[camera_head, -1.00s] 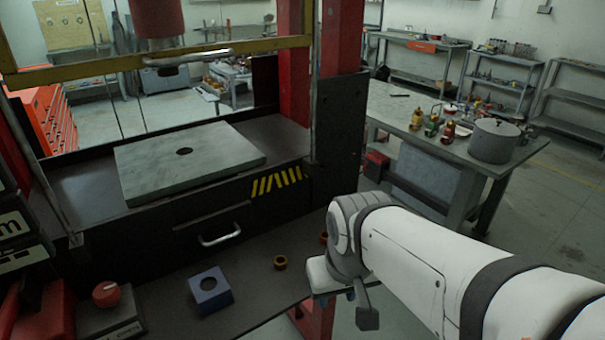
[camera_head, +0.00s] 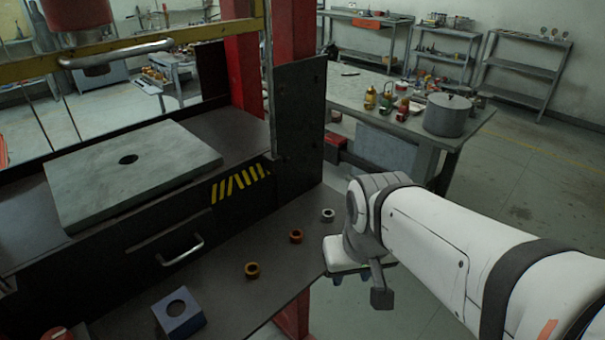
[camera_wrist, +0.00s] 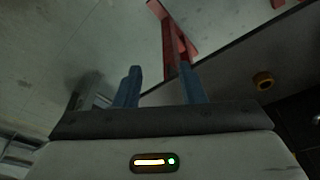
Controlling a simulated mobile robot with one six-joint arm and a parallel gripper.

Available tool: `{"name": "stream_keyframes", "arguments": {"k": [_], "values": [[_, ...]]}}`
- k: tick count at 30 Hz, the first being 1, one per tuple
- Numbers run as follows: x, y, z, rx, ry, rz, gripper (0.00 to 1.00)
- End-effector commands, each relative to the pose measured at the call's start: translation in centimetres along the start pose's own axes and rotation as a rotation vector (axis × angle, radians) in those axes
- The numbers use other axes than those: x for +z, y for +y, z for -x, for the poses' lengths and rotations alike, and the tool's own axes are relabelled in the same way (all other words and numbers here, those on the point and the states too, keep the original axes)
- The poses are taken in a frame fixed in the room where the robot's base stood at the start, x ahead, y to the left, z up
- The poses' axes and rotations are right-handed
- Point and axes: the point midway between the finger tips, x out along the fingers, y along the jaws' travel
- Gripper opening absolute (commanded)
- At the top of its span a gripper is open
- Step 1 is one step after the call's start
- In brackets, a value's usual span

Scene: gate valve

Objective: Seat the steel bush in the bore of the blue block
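The steel bush (camera_head: 328,215), a small grey ring, stands on the dark shelf at its right end, just left of my arm in the head view. The blue block (camera_head: 184,325), with a round bore in its top, sits on the same shelf at the lower left. The bore looks empty. My gripper (camera_head: 351,279) is beyond the shelf's right edge, apart from the bush and partly hidden by my wrist. In the wrist view, the two blue fingers of my gripper (camera_wrist: 160,85) are spread with nothing between them.
A brass ring (camera_head: 252,270) and a copper-coloured ring (camera_head: 296,236) lie between block and bush. The press frame with its grey plate (camera_head: 90,185) and a dark upright panel (camera_head: 299,120) rise behind the shelf. A bench with a pot (camera_head: 447,115) stands at the back right.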

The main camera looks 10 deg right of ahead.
Motion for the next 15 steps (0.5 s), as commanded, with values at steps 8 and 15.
{"name": "stream_keyframes", "arguments": {"k": [8, 15], "values": [[-1.4, 0.0, 0.7, -0.001, -0.009, 0.002, 0.52], [-9.3, 0.6, 2.0, -0.002, -0.055, 0.005, 0.52]]}}
